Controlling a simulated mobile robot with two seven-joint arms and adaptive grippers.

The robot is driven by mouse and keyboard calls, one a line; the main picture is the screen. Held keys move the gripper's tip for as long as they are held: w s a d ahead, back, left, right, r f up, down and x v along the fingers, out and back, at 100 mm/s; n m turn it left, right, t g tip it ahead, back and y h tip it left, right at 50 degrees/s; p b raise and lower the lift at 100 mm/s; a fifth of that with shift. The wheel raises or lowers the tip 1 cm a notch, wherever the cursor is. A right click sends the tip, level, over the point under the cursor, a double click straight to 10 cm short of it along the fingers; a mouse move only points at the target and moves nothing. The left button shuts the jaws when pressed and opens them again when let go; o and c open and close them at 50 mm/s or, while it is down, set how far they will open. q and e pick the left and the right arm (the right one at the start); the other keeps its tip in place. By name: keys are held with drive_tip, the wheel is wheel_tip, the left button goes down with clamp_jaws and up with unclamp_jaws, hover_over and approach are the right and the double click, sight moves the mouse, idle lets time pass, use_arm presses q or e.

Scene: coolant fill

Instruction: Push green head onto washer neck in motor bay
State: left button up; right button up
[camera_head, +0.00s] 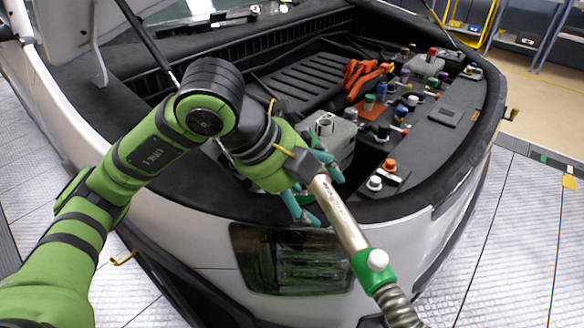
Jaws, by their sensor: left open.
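My left gripper (310,186) has teal fingers, spread open above the front edge of the motor bay. A metal tube (342,217) runs from between or in front of the fingers down to the right; I cannot tell whether they touch it. At its lower end is a green head-like collar (366,264) with a white knob. In the bay, just behind the gripper, a grey reservoir (340,130) shows an open round neck (325,122). I cannot tell which neck is the washer's. My right gripper is not in view.
A ribbed hose (396,304) leads from the collar to the bottom edge. White (375,183) and orange (389,165) caps sit right of the gripper. Orange cables (365,75) and several coloured caps crowd the bay's right part. The car's bumper and headlight (290,260) lie below the gripper.

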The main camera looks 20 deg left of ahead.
use_arm(q)
drive_tip(key=v, duration=0.9)
drive_tip(key=shift+r, duration=0.2)
